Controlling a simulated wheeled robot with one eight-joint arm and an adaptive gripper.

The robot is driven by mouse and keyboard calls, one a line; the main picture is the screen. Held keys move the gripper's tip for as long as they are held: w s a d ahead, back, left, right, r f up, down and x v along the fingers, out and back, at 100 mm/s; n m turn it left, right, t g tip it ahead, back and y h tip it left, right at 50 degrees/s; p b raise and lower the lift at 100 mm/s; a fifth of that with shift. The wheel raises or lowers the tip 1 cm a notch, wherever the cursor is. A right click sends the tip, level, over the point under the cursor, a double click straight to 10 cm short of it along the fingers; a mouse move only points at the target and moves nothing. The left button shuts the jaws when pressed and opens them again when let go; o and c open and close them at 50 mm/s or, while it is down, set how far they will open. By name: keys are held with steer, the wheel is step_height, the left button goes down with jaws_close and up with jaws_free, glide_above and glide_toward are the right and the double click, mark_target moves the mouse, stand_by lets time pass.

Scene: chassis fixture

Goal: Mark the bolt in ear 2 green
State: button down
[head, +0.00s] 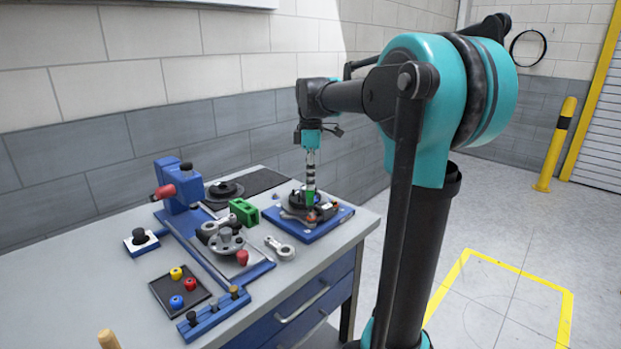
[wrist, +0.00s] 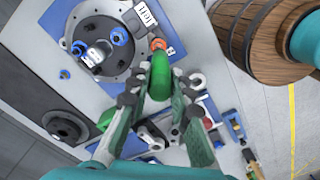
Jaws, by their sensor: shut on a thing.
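My gripper (head: 311,172) points straight down over the blue-based fixture (head: 323,230) at the back right of the bench. It is shut on a green marker (head: 310,200), which also shows between the fingers in the wrist view (wrist: 160,78). The marker's lower end is at or just above the fixture's rim, beside an orange ring (wrist: 157,44); I cannot tell whether they touch. The round grey chassis part (wrist: 98,50) sits on the fixture, with blue-ringed bolts (wrist: 120,37) at other ears. The bolt face under the marker is hidden. A white label (wrist: 146,13) is beside the orange ring.
A green block (head: 243,211) and a grey flanged part (head: 229,243) stand left of the fixture. A blue press (head: 180,188) stands farther left. A dark tray (head: 180,290) holds coloured knobs. The bench's right edge is close to the fixture.

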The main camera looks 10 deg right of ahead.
steer(key=shift+f, duration=0.3)
steer(key=shift+w+d, duration=0.3)
steer(key=shift+d, duration=0.15)
stand_by(0.8)
steer(key=shift+s+a+f, duration=0.1)
steer(key=shift+s+a, duration=0.25)
steer(key=shift+a, duration=0.1)
stand_by(0.5)
steer(key=shift+r, duration=3)
